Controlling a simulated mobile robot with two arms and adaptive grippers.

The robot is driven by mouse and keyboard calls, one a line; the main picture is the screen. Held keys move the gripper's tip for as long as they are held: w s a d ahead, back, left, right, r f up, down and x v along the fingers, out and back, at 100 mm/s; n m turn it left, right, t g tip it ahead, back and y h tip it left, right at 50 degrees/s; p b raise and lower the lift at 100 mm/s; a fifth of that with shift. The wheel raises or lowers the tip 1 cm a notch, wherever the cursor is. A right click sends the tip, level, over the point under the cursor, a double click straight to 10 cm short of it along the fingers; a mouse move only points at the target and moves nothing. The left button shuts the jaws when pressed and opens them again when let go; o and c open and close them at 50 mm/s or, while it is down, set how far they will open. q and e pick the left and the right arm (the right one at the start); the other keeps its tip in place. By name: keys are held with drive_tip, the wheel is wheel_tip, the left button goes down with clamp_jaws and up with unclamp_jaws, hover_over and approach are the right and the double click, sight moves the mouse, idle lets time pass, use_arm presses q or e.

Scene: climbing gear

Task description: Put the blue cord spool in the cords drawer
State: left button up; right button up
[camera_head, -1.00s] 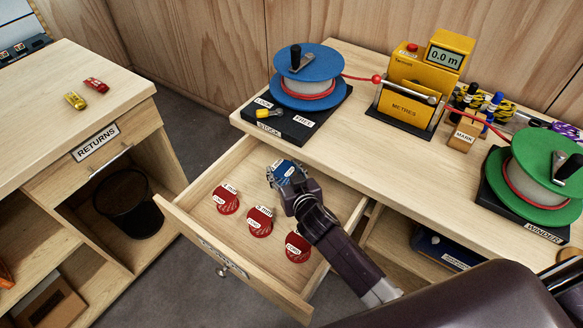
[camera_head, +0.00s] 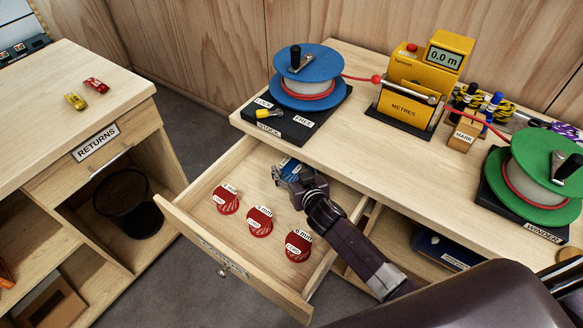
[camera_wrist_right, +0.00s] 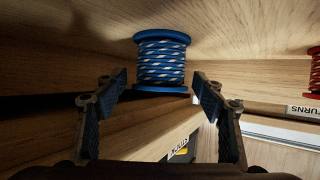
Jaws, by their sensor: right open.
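The blue cord spool (camera_head: 291,167) is in the open cords drawer (camera_head: 178,215), at its back end near the desk. It is partly hidden behind my right gripper in the head view. My right gripper (camera_head: 280,178) is over the drawer, open. In the right wrist view the blue spool (camera_wrist_right: 161,62), wound with blue and white cord, stands on the drawer's wooden floor beyond the open fingertips (camera_wrist_right: 160,88), with gaps on both sides. My left gripper is not in view.
Several red spools, including one near the drawer's left side (camera_head: 227,200), stand in a row across the drawer. A stock reel (camera_head: 308,65), yellow metre counter (camera_head: 405,100) and green winder (camera_head: 548,165) stand on the desk. A returns counter (camera_head: 60,110) is at left.

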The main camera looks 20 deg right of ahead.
drive_tip(key=shift+s, duration=0.15)
drive_tip(key=v, duration=0.7)
drive_tip(key=shift+s+r, duration=0.1)
drive_tip(key=shift+r, duration=0.05)
idle(0.4)
